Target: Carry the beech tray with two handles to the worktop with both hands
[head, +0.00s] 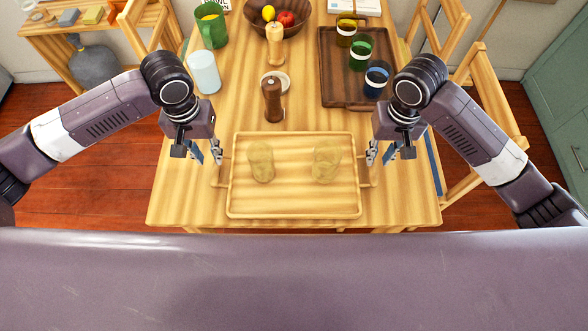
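The beech tray (293,211) lies flat on the near part of the wooden table, with a handle at its left and right ends. Two yellowish see-through tumblers (261,163) (327,162) stand on it. My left gripper (208,157) is at the tray's left handle, fingers pointing down and apart. My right gripper (379,157) is at the right handle in the same pose, also with its fingers apart. Neither seems closed on a handle; whether the fingertips touch the handles cannot be told. I cannot make out the worktop in this view.
A green cabinet (562,95) stands right.

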